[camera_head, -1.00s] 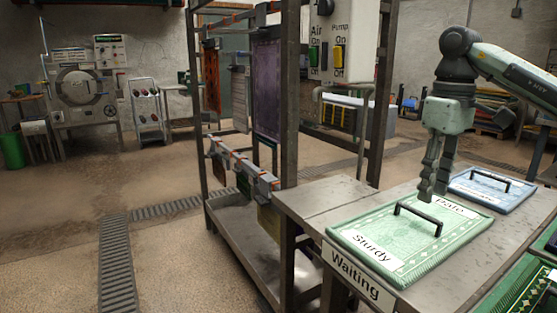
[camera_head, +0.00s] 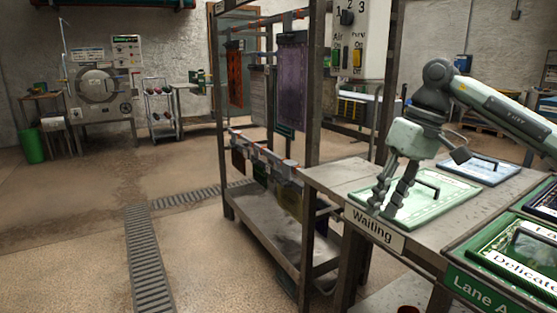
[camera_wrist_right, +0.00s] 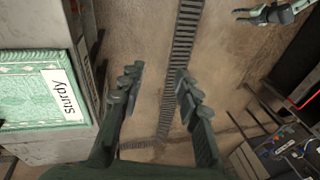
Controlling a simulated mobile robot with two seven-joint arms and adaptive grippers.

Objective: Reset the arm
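My right gripper (camera_head: 382,209) is at the end of the arm coming in from the right. It hangs at the near left corner of the waiting table (camera_head: 340,174), in front of the green mat (camera_head: 440,204). In the right wrist view the right gripper (camera_wrist_right: 156,78) is open and empty, its fingers apart over the floor.
A blue mat (camera_head: 488,171) lies behind the green one. A metal rack (camera_head: 290,220) with hanging mats stands left of the table. The "Lane A" station (camera_head: 480,294) is at the lower right. Floor with a drain grate (camera_head: 150,270) is open at left.

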